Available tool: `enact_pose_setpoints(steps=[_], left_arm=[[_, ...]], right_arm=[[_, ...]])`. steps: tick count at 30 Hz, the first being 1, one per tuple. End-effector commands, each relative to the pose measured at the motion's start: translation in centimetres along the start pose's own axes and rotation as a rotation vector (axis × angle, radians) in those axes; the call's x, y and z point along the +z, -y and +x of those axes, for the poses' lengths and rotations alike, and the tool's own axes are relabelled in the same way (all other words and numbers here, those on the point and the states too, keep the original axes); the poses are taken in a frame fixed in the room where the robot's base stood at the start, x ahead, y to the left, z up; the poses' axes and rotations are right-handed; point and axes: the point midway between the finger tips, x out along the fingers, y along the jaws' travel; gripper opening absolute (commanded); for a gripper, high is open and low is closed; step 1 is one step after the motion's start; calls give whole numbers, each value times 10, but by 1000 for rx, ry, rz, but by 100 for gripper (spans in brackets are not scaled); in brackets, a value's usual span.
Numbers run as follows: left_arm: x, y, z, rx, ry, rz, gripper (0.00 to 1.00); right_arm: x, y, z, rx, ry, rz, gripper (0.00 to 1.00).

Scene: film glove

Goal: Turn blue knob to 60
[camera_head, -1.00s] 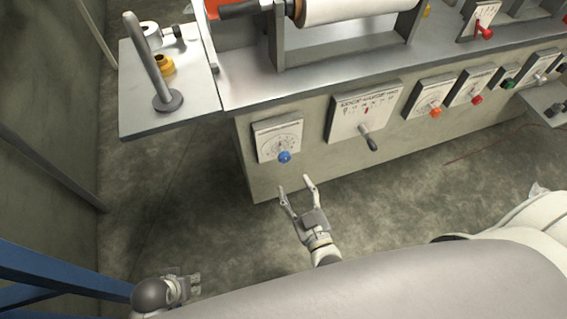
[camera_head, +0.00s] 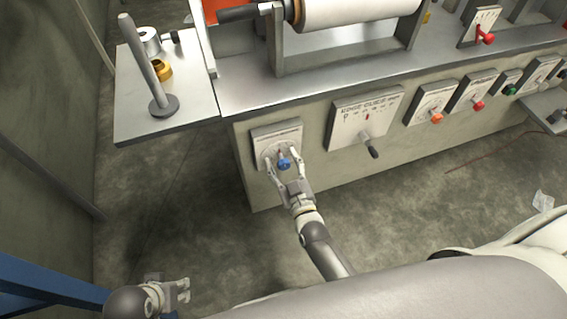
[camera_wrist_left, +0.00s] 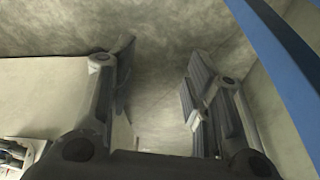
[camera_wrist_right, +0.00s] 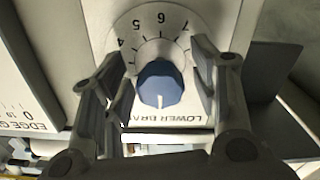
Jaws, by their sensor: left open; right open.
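The blue knob (camera_head: 284,164) sits on a white dial plate (camera_head: 277,135) at the left end of the machine's front panel. My right gripper (camera_head: 283,158) is open, with one finger on either side of the knob. In the right wrist view, the blue knob (camera_wrist_right: 160,86) lies between the open fingers of my right gripper (camera_wrist_right: 160,60), with visible gaps. The dial's numbers appear upside down there, and the knob's white mark points down in the picture. My left gripper (camera_head: 182,290) is open and empty at the lower left; it also shows empty in the left wrist view (camera_wrist_left: 155,65).
The edge guide plate (camera_head: 365,117) with its dark lever (camera_head: 374,152) is right of the blue knob. Further right are orange (camera_head: 436,118) and red (camera_head: 478,105) knobs. A metal shelf (camera_head: 190,110) juts out above left. The floor in front is open.

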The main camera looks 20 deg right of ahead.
Motion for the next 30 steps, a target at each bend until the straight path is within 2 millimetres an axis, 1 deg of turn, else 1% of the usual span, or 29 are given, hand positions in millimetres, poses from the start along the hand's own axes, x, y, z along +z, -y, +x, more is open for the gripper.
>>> enact_pose_setpoints(steps=[5, 8, 16, 25, 29, 30], left_arm=[[0, 0, 0, 0, 0, 0, 45], [0, 0, 0, 0, 0, 0, 45], [0, 0, 0, 0, 0, 0, 45], [0, 0, 1, 0, -1, 0, 45], [3, 0, 8, 0, 5, 0, 45], [3, -1, 14, 2, 8, 2, 45]], right_arm=[[0, 0, 0, 0, 0, 0, 54], [0, 0, 0, 0, 0, 0, 43], [0, 0, 0, 0, 0, 0, 8], [0, 0, 0, -1, 0, 35, 8], [0, 0, -1, -1, 1, 95, 8], [0, 0, -1, -1, 1, 118, 8]])
